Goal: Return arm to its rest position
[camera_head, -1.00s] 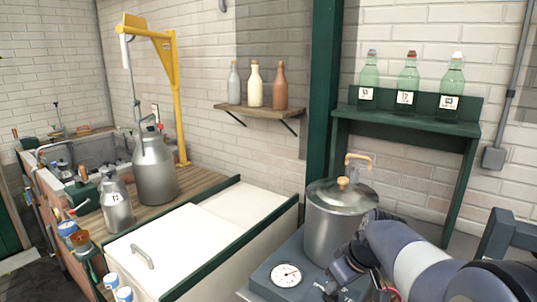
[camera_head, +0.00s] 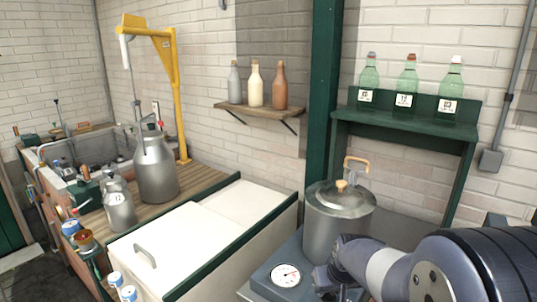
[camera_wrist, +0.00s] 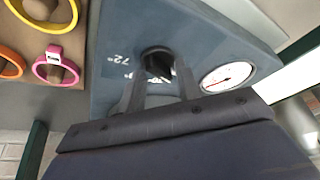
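My arm reaches in from the lower right in the head view, and my dark gripper (camera_head: 325,284) is low beside the blue-grey base (camera_head: 268,280) under the steel pot. In the wrist view my gripper (camera_wrist: 162,84) has its two fingers apart, with nothing seen held between them. A dark knob (camera_wrist: 157,62) on the blue-grey panel (camera_wrist: 205,40) shows just beyond the fingertips, near a "72°" mark. I cannot tell whether the fingers touch it. A round dial with a red needle (camera_wrist: 228,77) is to the right of the knob.
The lidded steel pot (camera_head: 337,225) stands close to my gripper. A green shelf (camera_head: 410,122) with green bottles is above my arm. A white chest (camera_head: 200,245) and milk cans (camera_head: 155,170) are to the left. Coloured rings (camera_wrist: 57,68) lie left of the panel in the wrist view.

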